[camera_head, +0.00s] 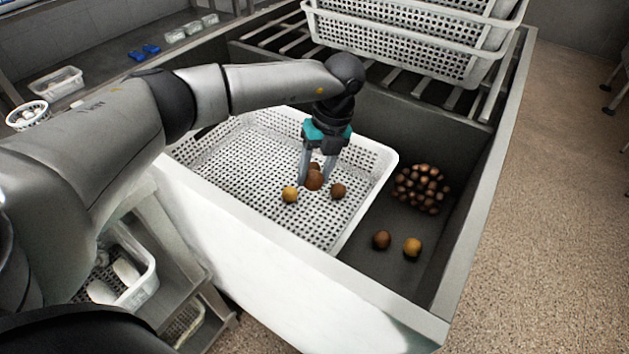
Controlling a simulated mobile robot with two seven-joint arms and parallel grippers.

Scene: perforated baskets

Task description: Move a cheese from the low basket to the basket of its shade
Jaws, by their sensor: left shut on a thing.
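A white perforated low basket (376,160) sits in the grey trough. Inside it are a yellow round cheese (290,194) and a brown round cheese (338,191). My left gripper (315,179) points down into the basket, its fingers closed around a reddish-brown cheese (314,181). Another brown ball shows partly behind it, half hidden by the fingers. I cannot tell whether the held cheese touches the basket floor. On the trough floor to the right lie a brown ball (381,240) and a yellow ball (412,246). My right gripper is not in view.
A heap of brown balls (421,188) stands in the trough, right of the basket. Stacked white baskets (395,50) rest on slats (463,97) behind. The trough's white front wall (265,265) is near. Small containers (57,84) stand on the back-left counter.

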